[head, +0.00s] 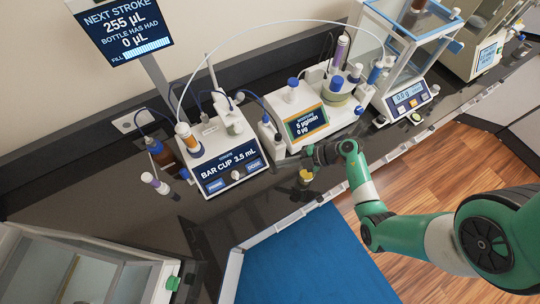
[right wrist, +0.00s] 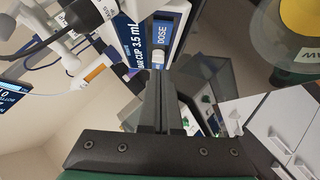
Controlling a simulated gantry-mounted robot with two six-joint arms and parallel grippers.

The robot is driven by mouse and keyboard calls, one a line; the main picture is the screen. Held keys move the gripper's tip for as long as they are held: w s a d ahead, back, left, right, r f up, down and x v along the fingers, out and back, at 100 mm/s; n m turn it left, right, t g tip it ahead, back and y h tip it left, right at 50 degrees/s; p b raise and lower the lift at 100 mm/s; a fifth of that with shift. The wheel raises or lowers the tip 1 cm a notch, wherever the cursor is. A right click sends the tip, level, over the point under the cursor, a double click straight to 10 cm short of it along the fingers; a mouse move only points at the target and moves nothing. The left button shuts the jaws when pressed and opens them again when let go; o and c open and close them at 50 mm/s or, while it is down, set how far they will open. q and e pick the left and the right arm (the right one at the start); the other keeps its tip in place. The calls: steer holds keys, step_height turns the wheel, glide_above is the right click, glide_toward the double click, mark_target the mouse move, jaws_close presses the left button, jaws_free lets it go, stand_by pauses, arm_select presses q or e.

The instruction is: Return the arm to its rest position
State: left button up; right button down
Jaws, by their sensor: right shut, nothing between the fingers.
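My right arm, green and grey, comes in from the right in the head view and bends at the wrist above the bench edge. Its gripper (head: 279,164) points left, near the front right corner of the white dosing unit (head: 228,171) marked BAR CUP 3.5 mL. In the right wrist view the two dark fingers (right wrist: 160,82) are together with nothing between them. Their tips appear just below the DOSE button (right wrist: 158,57); I cannot tell whether they touch the unit. My left gripper is in neither view.
A small yellow-topped jar (head: 305,177) stands on the bench close to the gripper. A titrator (head: 308,122) and a glass-walled balance (head: 407,96) stand along the back. A blue surface (head: 310,260) lies in front.

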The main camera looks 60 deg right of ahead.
steer(key=shift+v, duration=1.05)
steer(key=shift+a, duration=0.1)
